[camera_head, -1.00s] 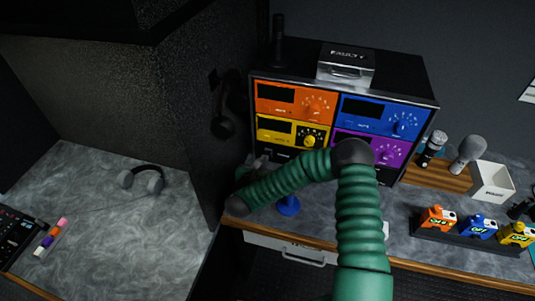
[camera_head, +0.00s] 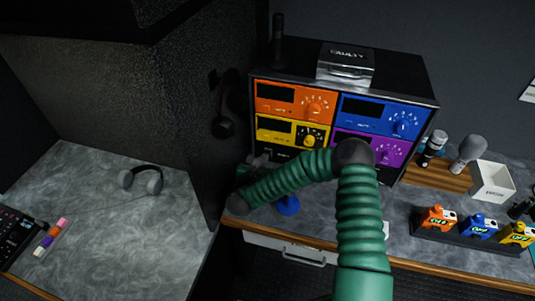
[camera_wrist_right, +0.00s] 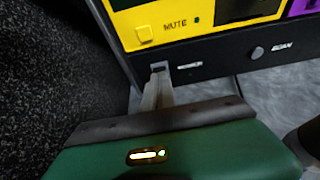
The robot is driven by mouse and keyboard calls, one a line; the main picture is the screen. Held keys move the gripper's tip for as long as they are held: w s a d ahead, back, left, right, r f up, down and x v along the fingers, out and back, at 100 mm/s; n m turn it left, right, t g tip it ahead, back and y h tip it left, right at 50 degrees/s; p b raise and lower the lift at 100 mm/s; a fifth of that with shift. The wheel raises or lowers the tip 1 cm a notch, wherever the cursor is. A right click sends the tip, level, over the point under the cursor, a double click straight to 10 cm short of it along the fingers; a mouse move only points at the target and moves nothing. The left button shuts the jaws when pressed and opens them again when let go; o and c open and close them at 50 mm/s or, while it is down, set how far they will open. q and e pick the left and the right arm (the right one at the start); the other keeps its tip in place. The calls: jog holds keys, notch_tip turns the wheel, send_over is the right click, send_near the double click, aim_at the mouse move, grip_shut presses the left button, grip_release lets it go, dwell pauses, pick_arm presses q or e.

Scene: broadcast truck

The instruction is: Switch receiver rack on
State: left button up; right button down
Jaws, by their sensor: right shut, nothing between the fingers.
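The receiver rack (camera_head: 421,103) is a black case with orange (camera_head: 283,98), blue (camera_head: 375,114), yellow (camera_head: 290,132) and purple (camera_head: 365,148) units. Their displays look dark. In the head view the gripper (camera_head: 260,161) is small and dark at the rack's lower left. My left gripper is out of view.
A box marked FAULTY (camera_head: 345,65) sits on the rack. Microphones (camera_head: 468,152), a white bin (camera_head: 491,181) and coloured packs (camera_head: 479,227) are right. Headphones (camera_head: 141,178) lie on the left counter, beyond a dark partition (camera_head: 203,140).

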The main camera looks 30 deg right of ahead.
jog(key=shift+b+x, duration=0.4)
jog(key=shift+x, duration=0.65)
jog(key=shift+d, duration=0.1)
dwell(0.5)
jog(key=shift+s+a+r+p, duration=0.2)
jog(key=shift+a+p, duration=0.1)
jog(key=shift+a, duration=0.1)
jog(key=p+v, duration=0.1)
jog(key=v, duration=0.2)
jog(key=shift+s+a+r, duration=0.1)
jog(key=shift+s+a, duration=0.05)
jog(key=shift+p+v, duration=0.5)
jog(key=shift+v, duration=0.7)
jog(key=shift+f, duration=0.2)
